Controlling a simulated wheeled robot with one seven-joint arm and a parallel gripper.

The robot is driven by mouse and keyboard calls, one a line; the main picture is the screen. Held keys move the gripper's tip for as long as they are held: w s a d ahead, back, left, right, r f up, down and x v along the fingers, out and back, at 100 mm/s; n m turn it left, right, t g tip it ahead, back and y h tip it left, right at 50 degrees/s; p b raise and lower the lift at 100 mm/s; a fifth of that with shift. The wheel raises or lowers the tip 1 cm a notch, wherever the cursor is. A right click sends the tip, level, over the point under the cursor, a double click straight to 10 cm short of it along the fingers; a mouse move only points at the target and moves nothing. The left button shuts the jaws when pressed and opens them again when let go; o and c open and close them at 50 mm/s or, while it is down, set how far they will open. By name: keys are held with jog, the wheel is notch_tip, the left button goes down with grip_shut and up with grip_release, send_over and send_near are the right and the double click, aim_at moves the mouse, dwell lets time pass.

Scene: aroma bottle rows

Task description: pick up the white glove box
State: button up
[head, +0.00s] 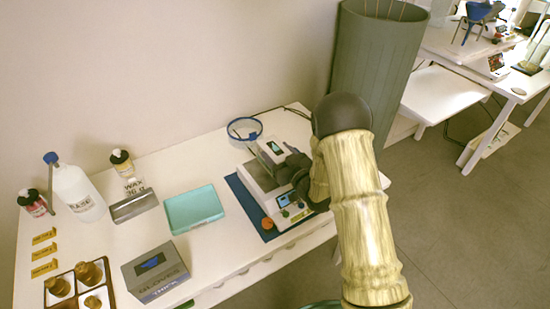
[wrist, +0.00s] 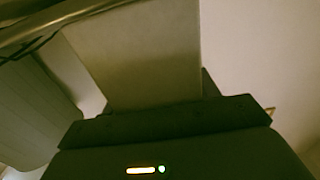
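A white box (head: 272,151) with a dark, green-marked opening, apparently the white glove box, is tilted above the scale at the back right of the table. My dark gripper (head: 286,168) is at its right side and appears shut on it. In the wrist view the box (wrist: 140,55) is a broad pale face rising from between the fingers of my gripper (wrist: 155,110). The fingertips are mostly hidden. A grey box (head: 155,272) lettered GLOVES stands at the table's front edge, apart from my gripper.
The scale (head: 257,178) sits on a blue mat (head: 243,198) below my gripper. A teal tray (head: 194,208), a wax sign holder (head: 133,205), bottles (head: 77,190) and a divided tray of brown jars (head: 109,300) fill the left. A green bin (head: 376,60) stands behind the table.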

jog(key=c, duration=0.7)
jog(key=shift+r, duration=5.05)
jog(key=shift+c, duration=0.2)
